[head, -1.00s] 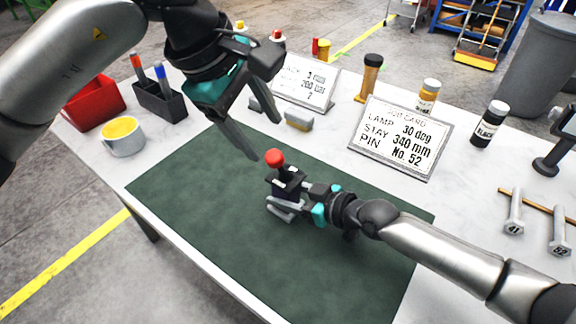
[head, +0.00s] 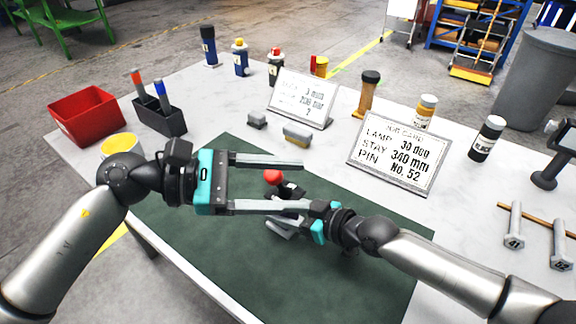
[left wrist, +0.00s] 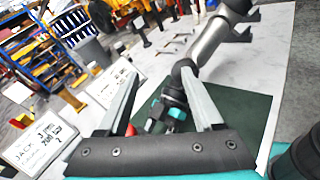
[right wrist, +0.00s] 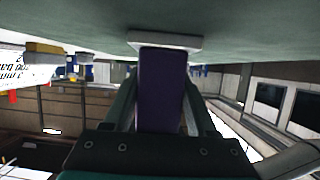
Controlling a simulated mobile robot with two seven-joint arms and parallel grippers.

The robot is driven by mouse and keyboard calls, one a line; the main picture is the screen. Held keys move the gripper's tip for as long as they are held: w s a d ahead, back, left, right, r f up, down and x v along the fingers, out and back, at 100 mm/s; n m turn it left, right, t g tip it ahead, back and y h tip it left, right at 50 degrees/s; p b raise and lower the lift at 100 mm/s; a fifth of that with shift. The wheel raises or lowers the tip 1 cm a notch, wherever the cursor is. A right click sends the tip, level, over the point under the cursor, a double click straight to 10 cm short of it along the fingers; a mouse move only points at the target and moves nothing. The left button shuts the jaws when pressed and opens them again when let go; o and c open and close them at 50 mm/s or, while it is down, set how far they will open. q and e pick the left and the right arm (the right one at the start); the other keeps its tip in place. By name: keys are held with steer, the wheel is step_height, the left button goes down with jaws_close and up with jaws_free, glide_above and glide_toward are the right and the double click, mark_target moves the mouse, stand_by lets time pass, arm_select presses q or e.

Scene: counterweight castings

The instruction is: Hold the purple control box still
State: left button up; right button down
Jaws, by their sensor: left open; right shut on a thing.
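The purple control box (right wrist: 161,90) stands between the two fingers of my right gripper in the right wrist view, its pale base plate (right wrist: 165,42) against the green surface. In the head view my right gripper (head: 284,214) is shut on it over the green mat. A red ball knob (head: 272,177) tops the box; the body is largely hidden by grippers. My left gripper (head: 303,184) is open and empty, its fingers passing on either side of the knob in the picture. Whether they touch anything, I cannot tell. The knob also shows in the left wrist view (left wrist: 130,130).
The green mat (head: 340,280) has clear room in front. Behind stand the job card (head: 400,152), another card (head: 300,98), small grey blocks (head: 297,134) and several bottles.

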arm_select(q)
steer(key=w+a+f+n+t+y, duration=0.1)
steer(key=w+a+f+n+t, duration=0.2)
steer(key=a+f+n+t, duration=0.45)
steer(key=r, duration=0.2)
glide_above(288, 191)
steer(key=shift+f+n+t, duration=0.1)
steer(key=shift+n+t, duration=0.25)
steer(key=shift+t, duration=0.1)
jaws_close()
stand_by(0.5)
stand_by(0.9)
